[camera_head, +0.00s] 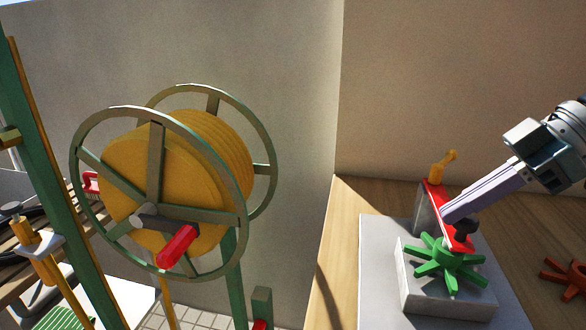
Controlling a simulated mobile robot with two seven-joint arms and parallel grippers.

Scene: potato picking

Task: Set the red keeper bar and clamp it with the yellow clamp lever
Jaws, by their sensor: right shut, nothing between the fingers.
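The red keeper bar (461,243) lies along the top of a grey fixture, behind a green spoked wheel (446,266). A dark knob (463,229) stands at the bar's near end. The yellow clamp lever (441,166) stands at the bar's far end, its handle tilted up to the right. My right gripper (446,216) comes in from the right, shut and empty, with its fingertips at the middle of the bar. They hide part of it, and I cannot tell whether they touch it. My left gripper is out of view.
The fixture stands on a grey plate (376,262) on a wooden bench (346,215). An orange-red spoked wheel (566,278) lies at right. A large reel of yellow hose (180,175) with a red crank handle (179,246) stands at left. A wall closes off the back.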

